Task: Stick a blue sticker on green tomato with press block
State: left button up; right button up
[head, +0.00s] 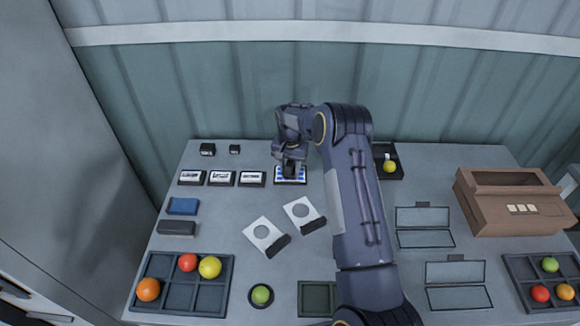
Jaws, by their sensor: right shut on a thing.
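A green tomato (261,295) sits in a small dark round holder near the table's front edge. A sheet with blue stickers (281,181) lies at the back middle of the table. My right gripper (291,168) points down over this sheet and is shut on a small dark block, seemingly the press block, mostly hidden by the gripper. I cannot tell whether the block touches the stickers. My left gripper is not in view.
A divided tray (180,297) with several compartments holds tomatoes at front left; another tray (523,279) is at right. A brown box (500,215) stands back right. Labelled blocks (222,179) sit left of the sheet. Two white cards (264,234) lie mid-table.

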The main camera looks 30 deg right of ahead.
jog(key=shift+f+b, duration=0.3)
jog(key=shift+f, duration=0.1)
dwell(1.9)
jog(key=shift+r+p, duration=1.45)
jog(key=shift+r, duration=2.1)
